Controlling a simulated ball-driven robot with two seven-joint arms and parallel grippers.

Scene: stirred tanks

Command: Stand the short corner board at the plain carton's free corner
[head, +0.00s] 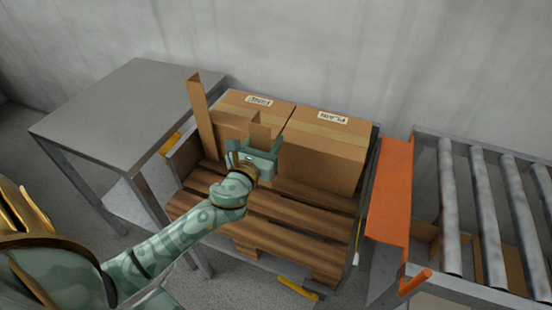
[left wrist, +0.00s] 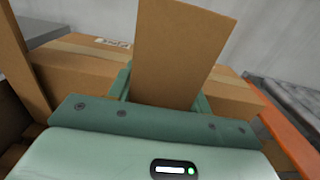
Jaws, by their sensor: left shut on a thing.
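The plain carton (head: 325,155), with a PLAIN label on top, sits on the right of the wooden pallet (head: 285,222). A second labelled carton (head: 232,125) stands against its left side. A tall corner board (head: 202,115) stands upright at that carton's front left corner; part of it shows at the left edge of the left wrist view (left wrist: 22,60). My left gripper (head: 255,156) is shut on the short corner board (head: 260,130), which rises from its jaws in the left wrist view (left wrist: 180,50). The board is in front of the cartons, near where they meet; its lower end is hidden. My right gripper is out of view.
A grey metal table (head: 130,100) stands at the left. An orange panel (head: 388,195) and a roller conveyor (head: 485,215) stand at the right, close to the pallet. The front pallet boards are bare. A grey wall is behind.

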